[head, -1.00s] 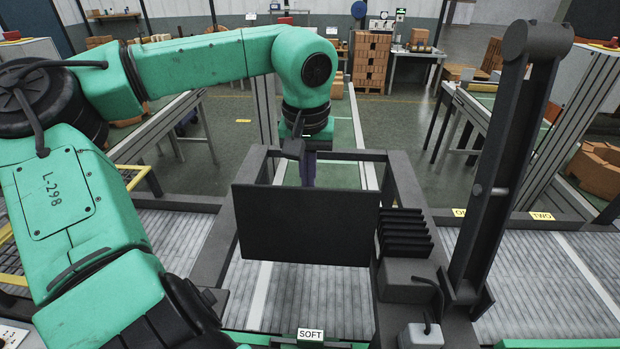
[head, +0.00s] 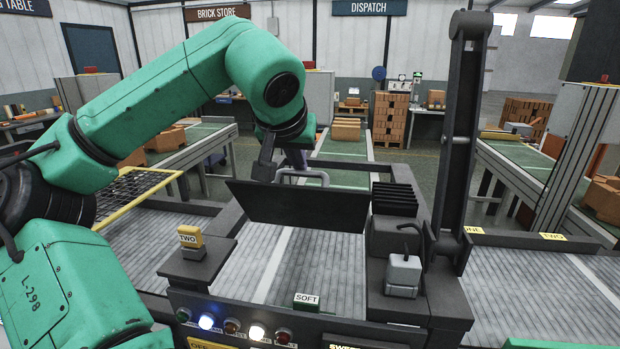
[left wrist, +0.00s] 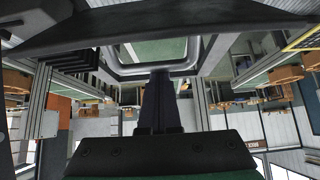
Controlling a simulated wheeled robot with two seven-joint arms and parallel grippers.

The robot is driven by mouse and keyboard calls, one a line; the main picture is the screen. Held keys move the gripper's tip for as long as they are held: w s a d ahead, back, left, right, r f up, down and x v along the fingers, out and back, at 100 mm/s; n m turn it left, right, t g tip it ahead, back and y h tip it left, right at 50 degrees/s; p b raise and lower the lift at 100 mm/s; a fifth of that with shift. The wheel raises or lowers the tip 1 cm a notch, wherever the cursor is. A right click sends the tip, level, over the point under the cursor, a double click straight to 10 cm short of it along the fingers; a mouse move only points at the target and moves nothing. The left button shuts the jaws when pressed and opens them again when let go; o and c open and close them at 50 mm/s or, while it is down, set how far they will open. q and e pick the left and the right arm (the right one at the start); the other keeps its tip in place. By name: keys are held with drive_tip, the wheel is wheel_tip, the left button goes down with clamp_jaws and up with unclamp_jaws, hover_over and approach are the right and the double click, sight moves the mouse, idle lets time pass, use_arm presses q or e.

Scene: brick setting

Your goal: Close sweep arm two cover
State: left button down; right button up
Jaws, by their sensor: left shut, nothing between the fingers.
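The cover is a dark flat panel (head: 300,205), standing tilted over the grey slatted conveyor inside a dark frame. A pale metal loop handle (head: 318,176) shows behind its top edge. My left gripper (head: 296,160) is on the far side of the panel, at the handle, and the panel hides part of it. In the left wrist view, its shut, dark fingers (left wrist: 160,95) point at the handle bar (left wrist: 158,72) and seem to touch it; I cannot tell for certain. The panel's underside (left wrist: 90,35) spans the top there. My right gripper is not in view.
A tall dark post (head: 460,140) stands right of the cover, beside black ribbed fins (head: 394,198) and a grey box (head: 403,272). A yellow block labelled TWO (head: 190,238) stands left. A lit button panel (head: 232,325) is in front. Slatted conveyor lies open on both sides.

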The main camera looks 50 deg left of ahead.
sight(296, 187)
use_arm(q)
drive_tip(key=s+d+b, duration=0.1)
drive_tip(key=b, duration=0.1)
drive_tip(key=s+d+f+t+y+b, duration=0.1)
drive_tip(key=b, duration=0.1)
drive_tip(key=s+d+f+t+y+b, duration=0.1)
drive_tip(key=d+b, duration=0.1)
drive_tip(key=b, duration=0.1)
drive_tip(key=shift+s+d+f, duration=0.1)
drive_tip(key=shift+s+f, duration=0.1)
drive_tip(key=shift+s, duration=0.1)
use_arm(e)
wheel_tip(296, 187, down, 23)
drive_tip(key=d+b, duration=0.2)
drive_tip(key=b, duration=1.1)
use_arm(q)
drive_tip(key=s+d+f+t+y+b, duration=0.4)
drive_tip(key=s+f+t+y+b, duration=0.1)
drive_tip(key=s+f+t+b, duration=0.1)
drive_tip(key=shift+d+f+t+y+b, duration=0.3)
drive_tip(key=shift+f+t+b, duration=0.1)
drive_tip(key=shift+f+b, duration=0.35)
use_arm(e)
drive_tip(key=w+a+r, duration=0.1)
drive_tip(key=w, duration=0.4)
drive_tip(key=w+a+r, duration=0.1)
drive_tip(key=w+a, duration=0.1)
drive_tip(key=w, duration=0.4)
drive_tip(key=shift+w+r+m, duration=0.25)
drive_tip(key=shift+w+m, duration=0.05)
